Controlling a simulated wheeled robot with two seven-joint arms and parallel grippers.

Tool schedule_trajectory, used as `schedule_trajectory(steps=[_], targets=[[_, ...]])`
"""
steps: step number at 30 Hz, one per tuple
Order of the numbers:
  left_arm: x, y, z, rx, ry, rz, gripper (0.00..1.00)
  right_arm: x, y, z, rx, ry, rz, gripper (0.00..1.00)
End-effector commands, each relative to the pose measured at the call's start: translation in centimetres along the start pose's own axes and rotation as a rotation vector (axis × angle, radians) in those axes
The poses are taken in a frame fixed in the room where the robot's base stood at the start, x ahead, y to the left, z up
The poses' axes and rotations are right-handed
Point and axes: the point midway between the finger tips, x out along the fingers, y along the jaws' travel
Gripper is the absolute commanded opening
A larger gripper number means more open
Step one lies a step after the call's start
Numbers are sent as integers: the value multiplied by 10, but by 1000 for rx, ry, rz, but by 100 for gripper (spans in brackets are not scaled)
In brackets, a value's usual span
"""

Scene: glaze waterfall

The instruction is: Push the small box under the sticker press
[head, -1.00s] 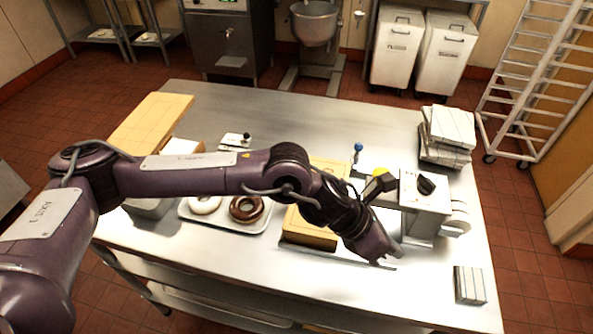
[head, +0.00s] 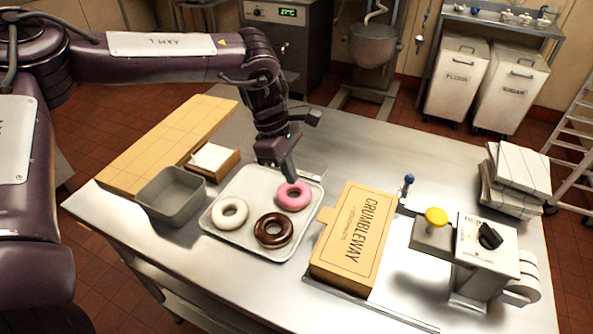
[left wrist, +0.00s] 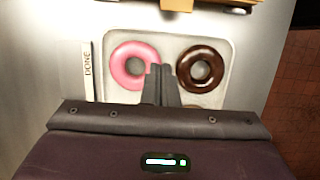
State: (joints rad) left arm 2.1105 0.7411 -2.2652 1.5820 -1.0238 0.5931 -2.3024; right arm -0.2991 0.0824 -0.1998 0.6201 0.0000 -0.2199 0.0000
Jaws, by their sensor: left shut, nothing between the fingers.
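The small box (head: 352,240), tan with CRUMBLEWAY on its lid, lies closed on the table just left of the sticker press. The sticker press (head: 483,252) is a grey machine with a yellow round pad (head: 436,217), a black knob and a white roll on its right side. The box is apart from the pad. My left gripper (head: 289,172) is shut and empty above the donut tray, left of the box and near the pink donut. Its shut fingers (left wrist: 160,85) also show in the left wrist view. My right gripper is not in view.
The tray (head: 222,239) holds a pink (head: 294,196), a white (head: 230,213) and a chocolate donut (head: 273,231). A grey bin (head: 172,196), a small open box (head: 213,160) and a wooden board (head: 165,143) stand left. A blue-knobbed lever (head: 408,186) stands behind the box.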

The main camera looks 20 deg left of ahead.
Motion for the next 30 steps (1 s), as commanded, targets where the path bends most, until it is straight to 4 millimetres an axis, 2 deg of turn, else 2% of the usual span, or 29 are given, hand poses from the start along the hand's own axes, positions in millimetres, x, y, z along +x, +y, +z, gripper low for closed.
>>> schedule_trajectory(steps=[10, 12, 18, 30], targets=[[74, -2, 1, 1, 1, -6, 0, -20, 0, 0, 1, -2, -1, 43], [72, -1, 16, 5, 2, -2, 0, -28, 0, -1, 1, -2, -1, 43], [80, -1, 35, 0, 1, -1, 0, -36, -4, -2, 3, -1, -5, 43], [83, 0, 39, -1, 0, 1, 0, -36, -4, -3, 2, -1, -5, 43]])
